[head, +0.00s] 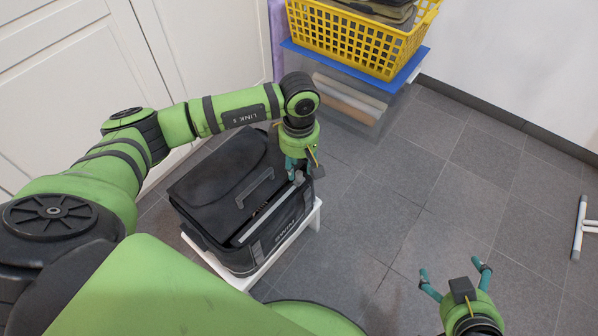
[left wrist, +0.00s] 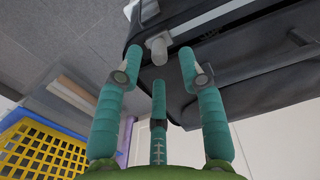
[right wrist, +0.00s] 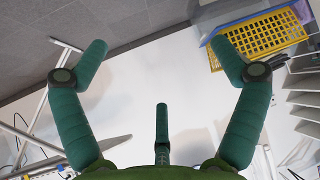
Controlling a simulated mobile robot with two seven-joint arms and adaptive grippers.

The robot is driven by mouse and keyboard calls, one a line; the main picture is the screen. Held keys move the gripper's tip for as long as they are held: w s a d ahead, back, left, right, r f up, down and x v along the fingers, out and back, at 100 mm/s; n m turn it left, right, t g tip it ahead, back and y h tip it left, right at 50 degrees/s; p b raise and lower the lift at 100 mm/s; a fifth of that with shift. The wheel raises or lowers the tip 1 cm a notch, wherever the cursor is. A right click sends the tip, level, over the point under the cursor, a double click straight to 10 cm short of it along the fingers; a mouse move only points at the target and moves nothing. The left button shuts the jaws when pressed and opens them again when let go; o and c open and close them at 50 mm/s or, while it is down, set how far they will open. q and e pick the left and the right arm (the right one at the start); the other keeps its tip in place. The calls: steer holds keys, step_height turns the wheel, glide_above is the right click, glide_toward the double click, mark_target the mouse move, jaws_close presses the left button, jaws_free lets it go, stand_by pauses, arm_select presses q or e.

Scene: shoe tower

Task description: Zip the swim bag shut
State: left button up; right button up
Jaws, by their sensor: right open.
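The black swim bag (head: 232,186), marked SWIM on its side, stands on a white stool (head: 316,214). A dark gap with a pale edge runs along its top near the lettered side. A grey zip pull (head: 298,177) is at the bag's far right corner; it also shows in the left wrist view (left wrist: 157,48). My left gripper (head: 297,170) is over that corner, pointing down. Its fingers are apart on either side of the pull, with no clear contact. My right gripper (head: 450,268) is open and empty above the floor, right of the bag.
A yellow basket (head: 350,38) with dark items sits on a blue-lidded clear box (head: 345,98) at the back. White cabinet doors (head: 80,60) stand behind my left arm. A white frame part (head: 579,228) is at far right. The tiled floor between is clear.

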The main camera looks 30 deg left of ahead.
mark_target(299, 172)
arm_select(q)
step_height(299, 172, down, 3)
arm_select(e)
steer(key=w+r+t, duration=0.1)
steer(key=w+a+r, duration=0.1)
steer(key=w+r+t+y, duration=0.1)
steer(key=shift+a+r+t, duration=0.3)
steer(key=shift+a, duration=0.05)
steer(key=shift+s, duration=0.1)
arm_select(q)
jaws_close()
jaws_free()
